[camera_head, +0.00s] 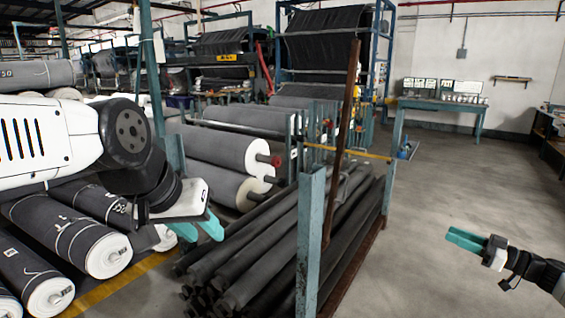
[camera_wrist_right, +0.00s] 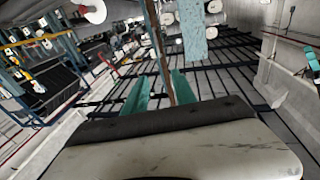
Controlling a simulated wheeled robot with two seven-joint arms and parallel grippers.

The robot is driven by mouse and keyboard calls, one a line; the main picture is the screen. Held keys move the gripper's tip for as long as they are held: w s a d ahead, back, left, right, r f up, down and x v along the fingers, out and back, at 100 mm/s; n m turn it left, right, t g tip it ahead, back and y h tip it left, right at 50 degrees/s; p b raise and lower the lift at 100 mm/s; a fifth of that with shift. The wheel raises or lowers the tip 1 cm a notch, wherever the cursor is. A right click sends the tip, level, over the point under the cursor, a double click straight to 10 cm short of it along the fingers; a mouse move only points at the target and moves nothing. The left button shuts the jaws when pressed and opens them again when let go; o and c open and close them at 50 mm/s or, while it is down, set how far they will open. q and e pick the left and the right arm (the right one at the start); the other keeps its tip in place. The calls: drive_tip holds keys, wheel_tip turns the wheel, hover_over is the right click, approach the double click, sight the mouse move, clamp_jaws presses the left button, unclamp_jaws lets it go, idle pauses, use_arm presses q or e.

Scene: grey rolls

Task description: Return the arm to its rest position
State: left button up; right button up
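My left arm comes in from the left in the head view, large and white with dark joints. Its left gripper (camera_head: 204,229) has two teal fingers with a gap between them, empty, in front of the grey rolls and left of the pile of dark tubes. My right gripper (camera_head: 465,240) is at the lower right, over the bare floor, its teal fingers pointing left. In the right wrist view the right gripper (camera_wrist_right: 160,92) shows two teal fingers apart, with nothing held between them.
Grey fabric rolls (camera_head: 70,235) lie at the lower left. A rack of dark tubes (camera_head: 260,250) with a teal post (camera_head: 309,240) stands between the grippers. A teal table (camera_head: 440,106) stands at the back. The grey floor (camera_head: 430,190) at right is clear.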

drive_tip(key=w+a+r+n+g, duration=0.15)
drive_tip(key=a+g, duration=0.25)
drive_tip(key=a, duration=0.5)
drive_tip(key=w+a+g, duration=0.3)
drive_tip(key=a+g, duration=0.1)
drive_tip(key=a, duration=0.5)
drive_tip(key=s+a+g+h, duration=0.3)
drive_tip(key=a+g+h, duration=0.2)
drive_tip(key=a, duration=0.8)
drive_tip(key=s+a+r+m+t+h, duration=0.3)
drive_tip(key=s+r+m, duration=0.2)
drive_tip(key=s+r, duration=0.4)
drive_tip(key=s+a+r+m+t+h, duration=0.3)
drive_tip(key=s+r, duration=0.6)
drive_tip(key=s, duration=0.6)
drive_tip(key=shift+a+m, duration=0.5)
drive_tip(key=shift+m, duration=0.35)
